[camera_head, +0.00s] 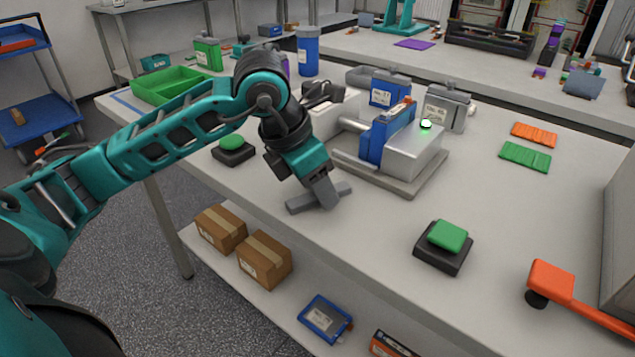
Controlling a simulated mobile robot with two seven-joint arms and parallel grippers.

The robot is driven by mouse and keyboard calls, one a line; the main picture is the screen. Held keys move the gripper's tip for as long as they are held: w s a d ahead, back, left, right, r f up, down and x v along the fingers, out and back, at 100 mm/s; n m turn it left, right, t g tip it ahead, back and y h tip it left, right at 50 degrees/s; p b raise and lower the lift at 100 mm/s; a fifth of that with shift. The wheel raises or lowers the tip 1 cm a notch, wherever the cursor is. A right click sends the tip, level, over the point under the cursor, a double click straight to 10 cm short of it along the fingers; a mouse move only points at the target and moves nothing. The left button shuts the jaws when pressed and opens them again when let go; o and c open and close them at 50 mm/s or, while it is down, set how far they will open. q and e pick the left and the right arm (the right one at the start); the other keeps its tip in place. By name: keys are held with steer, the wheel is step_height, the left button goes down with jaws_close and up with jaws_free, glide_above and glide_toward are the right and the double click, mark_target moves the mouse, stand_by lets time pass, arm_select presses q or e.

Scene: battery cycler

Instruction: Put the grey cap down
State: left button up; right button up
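The grey cap (301,202) is a flat grey bar near the front edge of the white table, left of the middle of the view. It lies at table level; I cannot tell whether it fully touches the surface. My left gripper (328,193) points down over it, with its fingers around the middle of the bar and an end sticking out on each side. The near finger hides the middle of the cap and the far finger is hidden. My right gripper is not in view.
A cycler fixture with a blue block (391,130) stands just behind. A green button (450,235) is to the right, another (231,142) to the left. An orange-red lever (551,278) is at the front right. The table between the cap and right button is clear.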

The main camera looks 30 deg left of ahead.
arm_select(q)
steer(key=shift+r, duration=0.1)
steer(key=shift+r, duration=0.2)
steer(key=p+v, duration=0.2)
steer(key=v, duration=0.9)
steer(key=shift+s+r, duration=0.2)
steer(key=shift+r, duration=0.15)
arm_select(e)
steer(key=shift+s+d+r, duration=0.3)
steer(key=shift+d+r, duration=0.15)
arm_select(q)
steer(key=shift+a, duration=0.1)
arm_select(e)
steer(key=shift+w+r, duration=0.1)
